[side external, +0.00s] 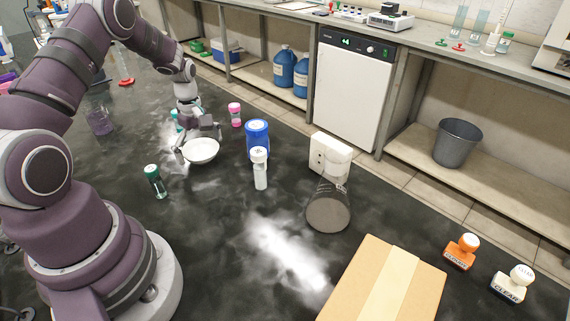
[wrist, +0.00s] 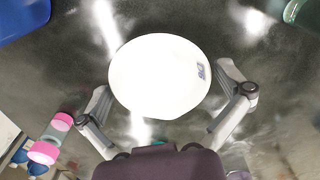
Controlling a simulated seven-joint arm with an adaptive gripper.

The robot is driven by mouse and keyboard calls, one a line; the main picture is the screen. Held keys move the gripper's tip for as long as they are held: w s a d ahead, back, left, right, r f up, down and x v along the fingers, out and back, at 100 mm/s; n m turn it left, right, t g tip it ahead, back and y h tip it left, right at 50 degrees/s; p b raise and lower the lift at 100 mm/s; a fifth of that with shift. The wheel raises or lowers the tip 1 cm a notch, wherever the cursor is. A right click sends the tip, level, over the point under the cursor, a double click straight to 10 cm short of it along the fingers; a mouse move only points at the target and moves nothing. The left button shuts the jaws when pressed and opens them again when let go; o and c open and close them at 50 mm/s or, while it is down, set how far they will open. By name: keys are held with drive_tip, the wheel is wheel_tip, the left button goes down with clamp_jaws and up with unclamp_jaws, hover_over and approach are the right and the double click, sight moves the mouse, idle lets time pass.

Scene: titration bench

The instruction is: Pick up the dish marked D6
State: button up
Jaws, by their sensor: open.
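A white round dish (side external: 201,151) sits by my gripper (side external: 197,140) on the dark bench. My gripper (wrist: 162,88) is open, with one finger on the left of the dish and one on the right. I cannot tell whether either finger touches the rim. Nothing is held.
Bench front-centre is clear.

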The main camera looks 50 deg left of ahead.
drive_tip(key=shift+c, duration=0.4)
drive_tip(key=c, duration=0.8)
drive_tip(key=shift+r, duration=0.15)
drive_tip(key=shift+c, duration=0.2)
